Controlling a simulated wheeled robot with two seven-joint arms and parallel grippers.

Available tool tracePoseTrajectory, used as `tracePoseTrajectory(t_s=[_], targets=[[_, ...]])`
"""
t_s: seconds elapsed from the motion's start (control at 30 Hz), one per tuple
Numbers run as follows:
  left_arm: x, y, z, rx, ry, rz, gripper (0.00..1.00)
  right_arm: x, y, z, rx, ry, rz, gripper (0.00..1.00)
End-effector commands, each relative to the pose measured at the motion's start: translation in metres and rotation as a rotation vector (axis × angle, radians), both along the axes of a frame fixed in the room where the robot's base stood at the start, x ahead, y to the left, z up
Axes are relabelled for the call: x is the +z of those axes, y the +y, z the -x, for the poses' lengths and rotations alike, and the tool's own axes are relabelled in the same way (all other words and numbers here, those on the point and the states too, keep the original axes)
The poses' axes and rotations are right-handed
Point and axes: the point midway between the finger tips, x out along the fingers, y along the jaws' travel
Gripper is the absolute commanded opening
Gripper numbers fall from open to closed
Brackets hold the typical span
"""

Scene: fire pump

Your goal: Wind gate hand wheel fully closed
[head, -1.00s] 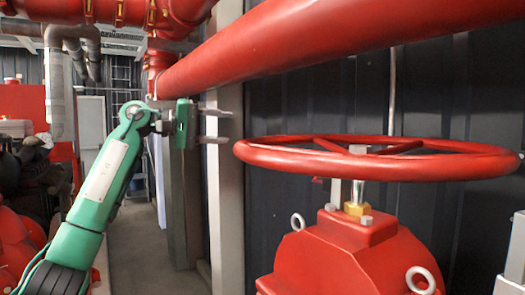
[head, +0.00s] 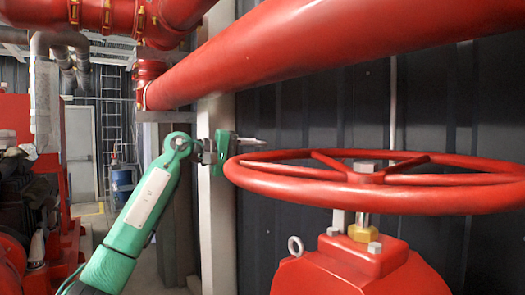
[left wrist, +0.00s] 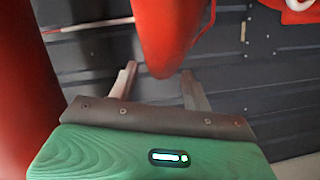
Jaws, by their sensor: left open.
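The red gate hand wheel (head: 310,172) lies flat on its stem above the red valve body (head: 360,268), at the right of the head view. Its rim also shows in the left wrist view (left wrist: 165,35), coming down from the top to between the two fingers. My left gripper (head: 255,141) is beside the wheel's left side, with its fingers pointing right, near the rim's far left. In the left wrist view my left gripper (left wrist: 158,90) is open with the rim's edge at its gap. Contact with the fingers cannot be told. My right gripper is not in view.
A thick red pipe (head: 300,50) slopes across above the wheel. A pale post (head: 215,200) stands behind my left gripper. A dark ribbed wall (head: 285,120) lies behind the wheel. An aisle with a blue barrel (head: 122,184) opens at the left.

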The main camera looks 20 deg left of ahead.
Motion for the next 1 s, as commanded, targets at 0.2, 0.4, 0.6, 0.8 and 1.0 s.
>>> tracePoseTrajectory(t_s=[0.2, 0.4, 0.6, 0.8, 1.0], targets=[[-0.002, -0.017, -0.013, 0.0, 0.0, 0.0, 0.49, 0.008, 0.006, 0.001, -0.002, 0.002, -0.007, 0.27], [-0.003, -0.02, -0.015, 0.0, -0.001, -0.001, 0.49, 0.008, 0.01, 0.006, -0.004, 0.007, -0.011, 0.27], [-0.003, -0.019, -0.015, 0.001, -0.001, 0.0, 0.36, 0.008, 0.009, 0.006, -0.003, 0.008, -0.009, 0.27], [-0.003, -0.019, -0.014, 0.001, 0.0, 0.0, 0.0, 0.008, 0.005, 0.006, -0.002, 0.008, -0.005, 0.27], [-0.003, -0.017, -0.013, 0.001, 0.0, -0.001, 0.0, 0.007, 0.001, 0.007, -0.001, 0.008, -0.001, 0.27]])
